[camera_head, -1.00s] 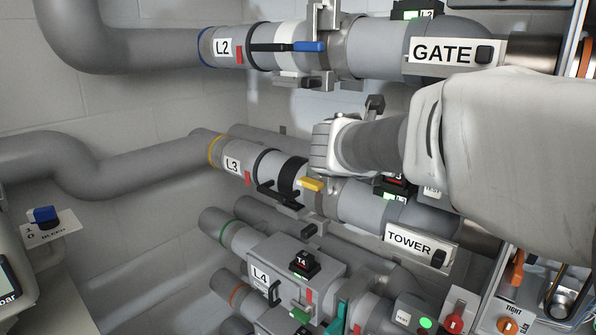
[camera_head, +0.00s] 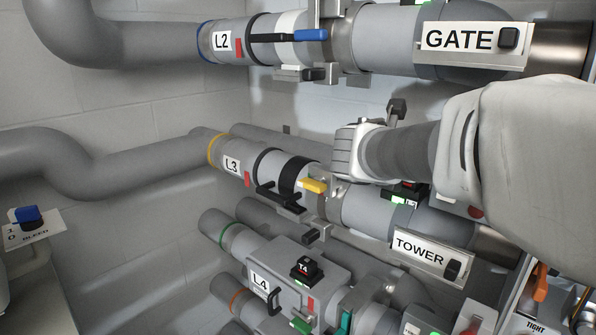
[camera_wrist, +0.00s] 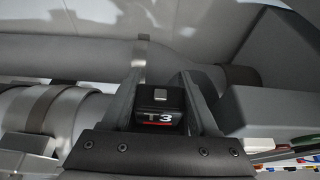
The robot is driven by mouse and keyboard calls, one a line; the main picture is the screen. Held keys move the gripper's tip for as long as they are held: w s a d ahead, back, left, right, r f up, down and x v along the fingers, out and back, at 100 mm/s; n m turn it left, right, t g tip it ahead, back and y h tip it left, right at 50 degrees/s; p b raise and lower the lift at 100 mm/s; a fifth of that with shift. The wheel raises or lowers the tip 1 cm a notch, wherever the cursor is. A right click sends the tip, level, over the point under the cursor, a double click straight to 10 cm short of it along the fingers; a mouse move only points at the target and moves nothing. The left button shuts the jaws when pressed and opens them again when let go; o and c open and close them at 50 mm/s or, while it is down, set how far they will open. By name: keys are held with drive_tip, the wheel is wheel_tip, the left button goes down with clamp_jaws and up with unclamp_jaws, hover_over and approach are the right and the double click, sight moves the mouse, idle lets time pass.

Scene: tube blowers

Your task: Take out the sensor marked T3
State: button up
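The sensor marked T3 (camera_wrist: 159,118) is a small black block with white lettering, a red line and a grey square on top. It shows in the wrist view, between the two fingers of my gripper (camera_wrist: 160,88). The fingers lie close along both its sides; whether they press on it I cannot tell. In the head view, my gripper (camera_head: 345,158) is at the L3 pipe (camera_head: 268,168), right of the yellow handle.
Above runs the L2 pipe (camera_head: 270,38) with a blue handle and the GATE plate (camera_head: 460,40). Below is the L4 pipe box (camera_head: 330,270), carrying a black T4 sensor (camera_head: 303,268).

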drive_tip(key=c, duration=0.9)
drive_tip(key=shift+o, duration=0.2)
drive_tip(key=shift+r, duration=0.2)
